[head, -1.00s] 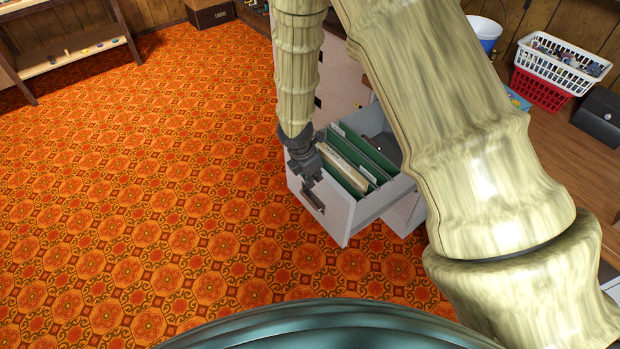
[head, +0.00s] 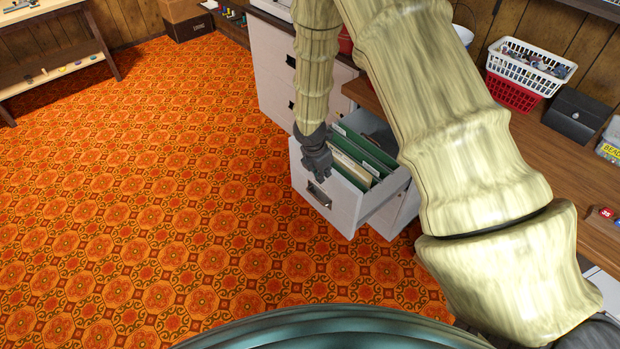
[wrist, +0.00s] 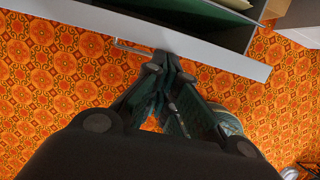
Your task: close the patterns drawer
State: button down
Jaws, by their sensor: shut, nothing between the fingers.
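The open drawer (head: 346,215) sticks out of a white cabinet and holds green and cream file folders (head: 362,158). I cannot read a label that names it the patterns drawer. Its front has a metal handle (head: 319,194). My gripper (head: 321,176) is shut and empty at the drawer's front, just above the handle. In the wrist view, the closed fingertips (wrist: 168,62) are at the drawer front's edge (wrist: 215,54), beside the handle (wrist: 132,47). I cannot tell whether they touch the front.
Another white cabinet (head: 270,75) with drawers stands behind. A wooden worktop (head: 535,140) runs along the right with a white basket (head: 530,65) and a black box (head: 575,115). The orange patterned floor (head: 150,200) in front and to the left is clear.

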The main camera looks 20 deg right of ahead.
jog(key=w+d+p, duration=0.2)
jog(key=w+d, duration=0.3)
jog(key=d, duration=0.9)
jog(key=w+d+p, duration=0.2)
jog(key=w+d, duration=0.3)
jog(key=d, duration=0.9)
jog(key=shift+w, duration=0.1)
jog(key=shift+a, duration=0.15)
